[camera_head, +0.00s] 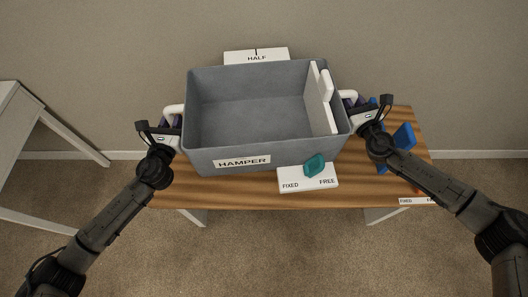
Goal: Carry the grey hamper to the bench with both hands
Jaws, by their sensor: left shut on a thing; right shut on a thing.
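The grey hamper (245,140) is an open box with a "HAMPER" label on its front wall. It shows over the wooden bench (230,194); I cannot tell whether its base touches the bench top. White pieces (321,97) stand inside along its right wall. My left gripper (172,122) is shut on the hamper's white left handle (174,109). My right gripper (354,106) is shut on the white handle (348,94) at its right side. The fingertips are partly hidden.
A white plate marked "FIXED" and "FREE" (290,181) with a teal piece (314,165) is at the bench front. A "HALF" sign (257,58) is behind the hamper. Blue pieces (403,137) are on the right. A white table (14,107) stands at left.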

